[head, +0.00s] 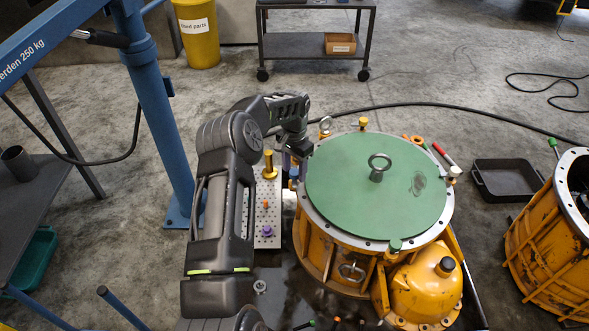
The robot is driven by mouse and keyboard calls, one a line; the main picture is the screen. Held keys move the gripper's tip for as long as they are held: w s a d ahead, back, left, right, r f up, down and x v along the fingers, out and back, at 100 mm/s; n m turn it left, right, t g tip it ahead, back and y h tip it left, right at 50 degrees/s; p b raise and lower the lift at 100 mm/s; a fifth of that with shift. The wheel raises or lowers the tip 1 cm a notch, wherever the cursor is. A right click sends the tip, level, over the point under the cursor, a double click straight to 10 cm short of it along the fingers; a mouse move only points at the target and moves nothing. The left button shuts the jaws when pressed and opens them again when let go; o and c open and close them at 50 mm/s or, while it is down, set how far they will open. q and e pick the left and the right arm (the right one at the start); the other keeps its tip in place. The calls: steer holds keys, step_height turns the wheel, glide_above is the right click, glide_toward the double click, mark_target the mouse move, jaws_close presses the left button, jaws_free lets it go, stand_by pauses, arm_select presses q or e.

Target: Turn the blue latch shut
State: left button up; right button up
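A yellow transmission housing (318,248) stands at the right of centre with a round green cover (345,195) on top. The cover carries a metal lifting ring (379,166). My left arm comes in along the left, and its gripper (296,158) points down at the left edge of the cover. A small bluish part (293,173) shows at the rim just below the gripper; it may be the blue latch, but the gripper hides most of it. I cannot tell its angle or whether the fingers touch it. The finger gap is not clear. My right gripper is not in view.
A perforated metal plate (268,215) with small pegs lies left of the housing. A blue crane post (160,110) stands further left. A black tray (506,178) and a second yellow housing (545,245) are at the right. A black cable (450,106) crosses the floor behind.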

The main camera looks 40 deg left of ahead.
arm_select(q)
jaws_close()
stand_by(0.3)
steer(key=shift+n, duration=0.4)
steer(key=n, duration=0.3)
steer(key=shift+n, duration=0.3)
steer(key=n, duration=0.9)
steer(key=shift+p, duration=0.35)
steer(key=n, duration=0.4)
steer(key=shift+n, duration=0.3)
